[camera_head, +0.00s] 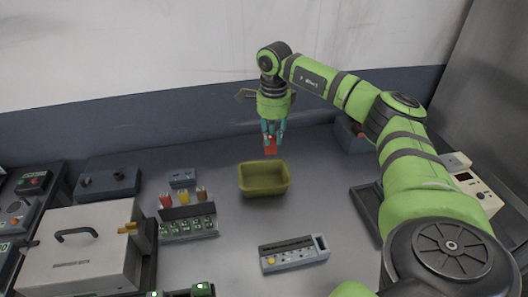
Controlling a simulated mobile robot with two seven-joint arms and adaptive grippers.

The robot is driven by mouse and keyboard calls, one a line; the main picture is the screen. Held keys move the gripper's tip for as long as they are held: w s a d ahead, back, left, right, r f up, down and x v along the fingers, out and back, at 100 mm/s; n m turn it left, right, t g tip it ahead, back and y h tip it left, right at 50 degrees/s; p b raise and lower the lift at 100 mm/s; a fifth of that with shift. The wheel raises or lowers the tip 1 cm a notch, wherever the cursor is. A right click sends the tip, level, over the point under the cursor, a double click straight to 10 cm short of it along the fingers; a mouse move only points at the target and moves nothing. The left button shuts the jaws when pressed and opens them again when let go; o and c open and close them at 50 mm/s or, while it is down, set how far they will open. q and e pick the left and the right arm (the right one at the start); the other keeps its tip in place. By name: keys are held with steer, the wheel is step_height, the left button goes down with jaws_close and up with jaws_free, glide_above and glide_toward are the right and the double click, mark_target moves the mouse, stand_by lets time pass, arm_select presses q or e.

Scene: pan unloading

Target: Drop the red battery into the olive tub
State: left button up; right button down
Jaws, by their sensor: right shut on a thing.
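The olive tub (264,191) stands upright on the grey table near the middle of the head view; I cannot see anything in it. My right gripper (271,143) points down, above and behind the tub's far rim in the picture. It is shut on the red battery (270,147), a small red block between the teal fingers. The battery's lower end shows just above the tub's far edge, apart from the tub as far as I can tell. My left gripper is not in view.
A white box with a black handle (84,250) is at the lower left. A grey device with buttons (292,253) lies in front. A dark tray (366,208) is at the right.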

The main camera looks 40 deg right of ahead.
mark_target(272, 146)
steer(key=shift+f+b, duration=0.3)
steer(key=shift+f, duration=0.25)
step_height(272, 146, down, 5)
steer(key=b, duration=0.4)
steer(key=shift+r, duration=0.1)
steer(key=shift+r, duration=0.1)
steer(key=c, duration=1)
jaws_free()
step_height(272, 146, up, 12)
steer(key=shift+a+r, duration=0.1)
